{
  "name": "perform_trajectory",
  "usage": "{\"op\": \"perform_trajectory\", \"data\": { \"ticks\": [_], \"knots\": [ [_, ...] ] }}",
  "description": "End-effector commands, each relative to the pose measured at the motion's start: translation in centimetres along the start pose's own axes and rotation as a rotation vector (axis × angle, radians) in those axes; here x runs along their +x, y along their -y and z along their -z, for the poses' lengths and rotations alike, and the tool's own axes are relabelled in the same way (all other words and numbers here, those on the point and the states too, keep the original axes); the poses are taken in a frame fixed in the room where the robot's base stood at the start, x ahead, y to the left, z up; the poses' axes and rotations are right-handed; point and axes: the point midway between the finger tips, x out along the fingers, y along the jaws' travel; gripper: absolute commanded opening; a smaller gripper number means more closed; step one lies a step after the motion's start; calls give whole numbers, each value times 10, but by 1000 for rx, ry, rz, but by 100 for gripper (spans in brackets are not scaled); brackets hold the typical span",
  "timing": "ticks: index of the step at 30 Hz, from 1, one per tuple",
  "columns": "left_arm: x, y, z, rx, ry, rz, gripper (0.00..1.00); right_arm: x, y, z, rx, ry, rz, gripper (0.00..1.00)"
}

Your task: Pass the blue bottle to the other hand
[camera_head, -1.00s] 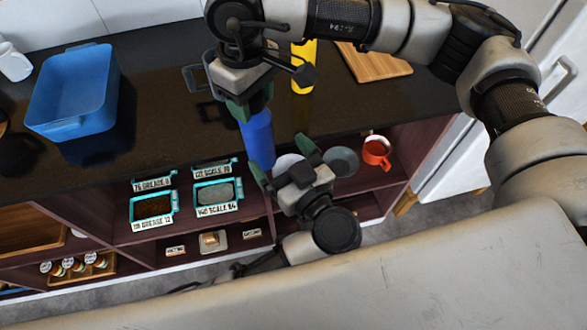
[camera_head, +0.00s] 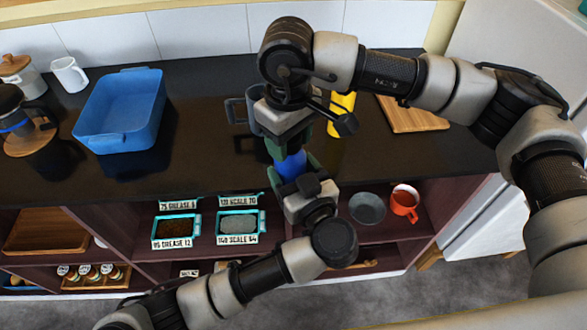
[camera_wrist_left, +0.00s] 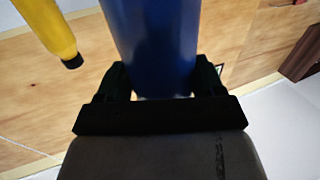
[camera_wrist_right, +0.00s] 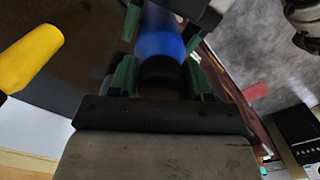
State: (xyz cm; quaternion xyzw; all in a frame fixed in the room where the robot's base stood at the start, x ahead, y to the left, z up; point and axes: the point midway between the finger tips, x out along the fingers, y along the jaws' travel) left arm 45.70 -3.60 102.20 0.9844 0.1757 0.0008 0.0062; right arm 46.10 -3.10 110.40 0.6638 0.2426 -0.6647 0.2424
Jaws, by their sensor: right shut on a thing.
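The blue bottle (camera_head: 290,165) is upright between my two grippers, in front of the counter edge. My right gripper (camera_head: 282,146) comes from above and is shut on the bottle's upper part. In the right wrist view, the blue bottle (camera_wrist_right: 161,40) shows its dark end between the fingers. My left gripper (camera_head: 296,180) comes from below, with its fingers open on either side of the bottle's lower part. In the left wrist view, the blue bottle (camera_wrist_left: 152,45) stands between the left fingers; whether they touch it is hard to tell.
A yellow bottle (camera_head: 341,110) stands on the dark counter (camera_head: 205,125) close behind my right gripper. A blue tub (camera_head: 122,110) is at left, a wooden board (camera_head: 415,115) at right. Shelves below hold small labelled trays, a grey bowl (camera_head: 367,208) and a red mug (camera_head: 404,203).

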Motion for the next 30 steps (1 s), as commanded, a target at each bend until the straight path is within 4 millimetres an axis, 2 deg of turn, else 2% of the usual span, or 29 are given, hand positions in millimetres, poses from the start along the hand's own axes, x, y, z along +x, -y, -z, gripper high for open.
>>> {"op": "perform_trajectory", "data": {
  "ticks": [1, 7, 8, 9, 13, 23, 26, 30],
  "knots": [
    [0, -1, 0, 0, 0, -3, 58, -1, 1, 0, -1, -3, 2, 0],
    [-1, -1, 1, 0, 0, -6, 27, -1, 2, 1, -4, -4, 5, 0],
    [-1, -2, 2, -2, -2, -7, 27, -1, 2, 1, -4, -4, 5, 52],
    [-1, -2, 2, -2, -2, -7, 21, -1, 2, 1, -4, -4, 6, 58],
    [-1, -2, 2, -2, -3, -6, 20, -1, 2, 0, -4, -3, 5, 78],
    [0, -1, 1, -2, -2, -4, 20, -3, 1, 0, -2, -3, 3, 78],
    [0, -1, 1, -2, -2, -3, 20, -13, 1, 1, -1, -3, 1, 78],
    [0, -1, 1, -2, -2, -3, 20, -40, 1, 1, -2, -6, 1, 78]
  ]
}}
